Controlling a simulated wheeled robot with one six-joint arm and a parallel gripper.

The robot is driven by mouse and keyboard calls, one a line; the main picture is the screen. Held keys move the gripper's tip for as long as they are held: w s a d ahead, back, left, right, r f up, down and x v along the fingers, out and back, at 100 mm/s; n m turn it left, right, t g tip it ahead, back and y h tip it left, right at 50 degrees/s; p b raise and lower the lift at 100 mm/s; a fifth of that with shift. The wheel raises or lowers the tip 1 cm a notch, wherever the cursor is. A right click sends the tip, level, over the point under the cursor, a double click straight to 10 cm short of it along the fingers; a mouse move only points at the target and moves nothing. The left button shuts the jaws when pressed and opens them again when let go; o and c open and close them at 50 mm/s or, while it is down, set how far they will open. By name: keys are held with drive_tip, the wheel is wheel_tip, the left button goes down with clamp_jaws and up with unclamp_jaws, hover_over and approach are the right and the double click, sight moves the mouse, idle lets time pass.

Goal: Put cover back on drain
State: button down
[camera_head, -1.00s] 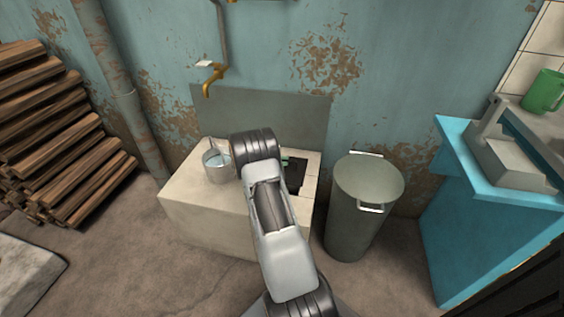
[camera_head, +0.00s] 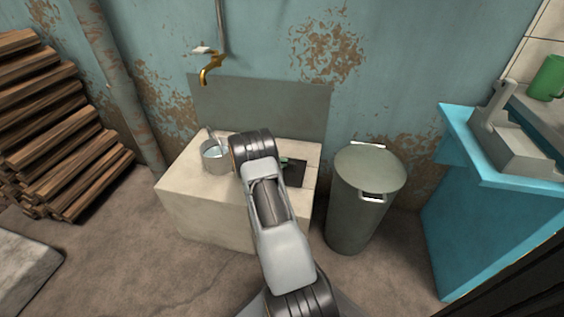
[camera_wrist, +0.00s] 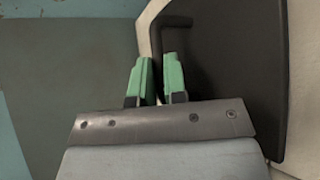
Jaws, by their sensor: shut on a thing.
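The drain cover (camera_wrist: 230,60) is a dark plate with rounded corners and a bar handle (camera_wrist: 176,22), in the wrist view. My gripper (camera_wrist: 157,75) has green fingertips on either side of the handle and is shut on it. Pale stone shows along the plate's edges. In the head view, a dark patch (camera_head: 294,173) lies at the right end of the pale stone block (camera_head: 205,210), with a green fingertip of my gripper (camera_head: 285,161) over it. My arm hides much of this spot. I cannot tell whether the plate lies flush in the drain opening.
A metal pot (camera_head: 215,158) stands on the block left of my arm. A brass tap (camera_head: 209,70) is on the wall above. A tall lidded metal bin (camera_head: 360,215) stands close at the right. A blue counter (camera_head: 480,205) is further right; stacked logs (camera_head: 60,130) are left.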

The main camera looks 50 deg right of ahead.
drive_tip(key=shift+f+b, duration=0.55)
idle(0.4)
drive_tip(key=c, duration=1.1)
unclamp_jaws()
drive_tip(key=shift+a, duration=0.1)
drive_tip(key=p+v, duration=0.4)
drive_tip(key=v, duration=0.9)
drive_tip(key=shift+a+r, duration=0.25)
drive_tip(key=shift+r, duration=0.05)
drive_tip(key=s+a+r+t+y+p, duration=0.2)
drive_tip(key=s+a+r+y+p, duration=0.2)
drive_tip(key=s+a+r+p, duration=0.3)
drive_tip(key=s+a+r+t+y+p, duration=0.3)
drive_tip(key=s+a+r+p, duration=0.4)
drive_tip(key=r+p, duration=0.8)
drive_tip(key=s+a+r+m+t+y+p, duration=0.1)
drive_tip(key=s+a+r+y+p, duration=0.4)
drive_tip(key=r, duration=2.4)
drive_tip(key=s+a+t+p, duration=0.1)
drive_tip(key=s+a+p, duration=0.1)
drive_tip(key=a+p, duration=0.4)
drive_tip(key=shift+s+a+r+t+y+p, duration=0.2)
drive_tip(key=shift+a+t+y+p, duration=0.2)
drive_tip(key=shift+a, duration=0.15)
